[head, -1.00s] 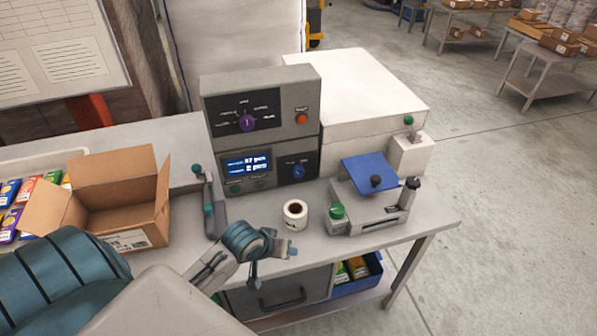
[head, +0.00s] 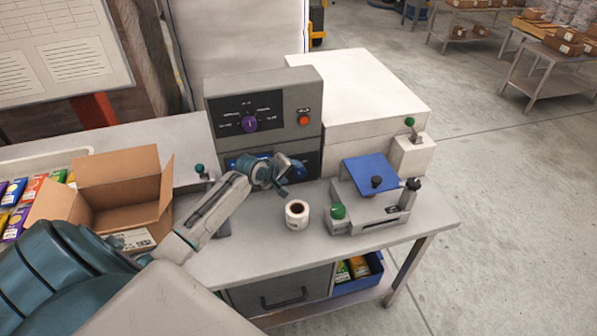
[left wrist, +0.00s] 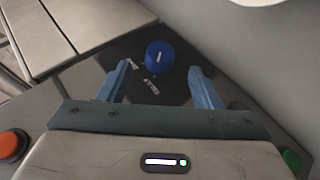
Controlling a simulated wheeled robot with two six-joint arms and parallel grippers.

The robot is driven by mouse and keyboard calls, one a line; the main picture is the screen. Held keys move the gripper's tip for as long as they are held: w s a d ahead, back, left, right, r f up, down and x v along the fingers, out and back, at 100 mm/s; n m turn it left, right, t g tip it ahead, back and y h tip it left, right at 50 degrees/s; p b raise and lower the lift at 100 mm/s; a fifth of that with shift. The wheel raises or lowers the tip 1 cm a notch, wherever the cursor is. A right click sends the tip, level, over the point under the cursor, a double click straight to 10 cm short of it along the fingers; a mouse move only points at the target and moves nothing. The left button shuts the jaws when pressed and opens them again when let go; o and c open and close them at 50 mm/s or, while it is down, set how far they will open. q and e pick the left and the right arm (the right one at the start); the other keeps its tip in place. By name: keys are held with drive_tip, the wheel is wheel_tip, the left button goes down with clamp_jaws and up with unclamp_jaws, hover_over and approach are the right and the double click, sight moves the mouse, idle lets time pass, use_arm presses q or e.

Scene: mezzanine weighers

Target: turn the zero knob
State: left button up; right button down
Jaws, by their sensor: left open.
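The blue knob (left wrist: 160,55), with a white pointer line, sits on a dark panel with small white labels in the left wrist view. I cannot read the labels clearly. In the head view this knob (head: 299,172) is on the lower part of the grey console, partly hidden by my left gripper (head: 289,174). In the left wrist view the open left gripper (left wrist: 161,70) has its two blue fingers on either side of the knob, apart from it and empty. A purple knob (head: 249,123) is on the upper panel. My right gripper is not in view.
A red button (head: 303,120) is on the console. An open cardboard box (head: 118,178) stands left. My left arm crosses the bench front and hides a lever's lower part.

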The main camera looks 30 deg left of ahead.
sight(299, 173)
use_arm(q)
drive_tip(key=shift+p+x, duration=0.5)
drive_tip(key=shift+x, duration=2.45)
drive_tip(key=shift+c, duration=0.5)
drive_tip(key=c, duration=0.9)
